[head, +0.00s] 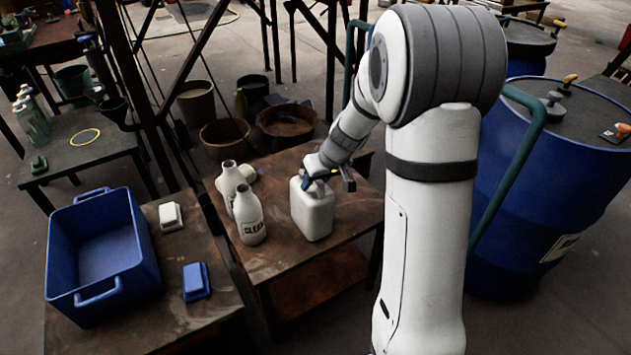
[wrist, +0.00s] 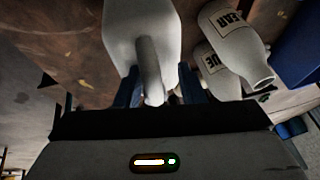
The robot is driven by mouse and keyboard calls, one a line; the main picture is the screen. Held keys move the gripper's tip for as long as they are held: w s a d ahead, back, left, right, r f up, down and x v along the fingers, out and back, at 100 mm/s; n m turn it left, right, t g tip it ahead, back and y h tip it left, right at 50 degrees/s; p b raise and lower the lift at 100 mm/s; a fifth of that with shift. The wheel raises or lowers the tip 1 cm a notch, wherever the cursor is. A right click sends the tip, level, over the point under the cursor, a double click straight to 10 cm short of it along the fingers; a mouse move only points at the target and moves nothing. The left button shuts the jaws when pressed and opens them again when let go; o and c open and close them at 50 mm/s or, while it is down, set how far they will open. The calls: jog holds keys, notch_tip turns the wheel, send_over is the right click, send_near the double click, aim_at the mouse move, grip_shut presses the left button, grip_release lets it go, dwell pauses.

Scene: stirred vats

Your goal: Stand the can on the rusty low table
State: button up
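The can (head: 313,210) is a white jug-like container with a top handle. It looks upright on a brown, rust-stained low table (head: 283,262); whether its base touches the top is hard to tell. My gripper (head: 322,177) is at the can's top, reaching in from above and behind. In the wrist view, the can (wrist: 143,25) has its handle (wrist: 150,75) between my two blue fingers (wrist: 160,90). A gap shows between the handle and the right finger, so the gripper looks open around it.
Two white bottles (head: 249,218) (head: 229,182) stand left of the can. A second brown table (head: 172,308) at front left bears a blue crate (head: 135,235), a white box (head: 171,216) and a blue box (head: 196,281). A blue vat (head: 545,190) stands at right.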

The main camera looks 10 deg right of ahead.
jog(key=shift+r+p, duration=0.15)
jog(key=shift+p, duration=0.15)
jog(key=p+v, duration=0.2)
jog(key=v, duration=0.9)
jog(key=s+a+r+m+g+h, duration=0.1)
jog(key=s, duration=1)
jog(key=s+a+r+m+g+h, duration=0.1)
jog(key=s+m+h, duration=0.1)
jog(key=s, duration=1)
jog(key=shift+a, duration=0.4)
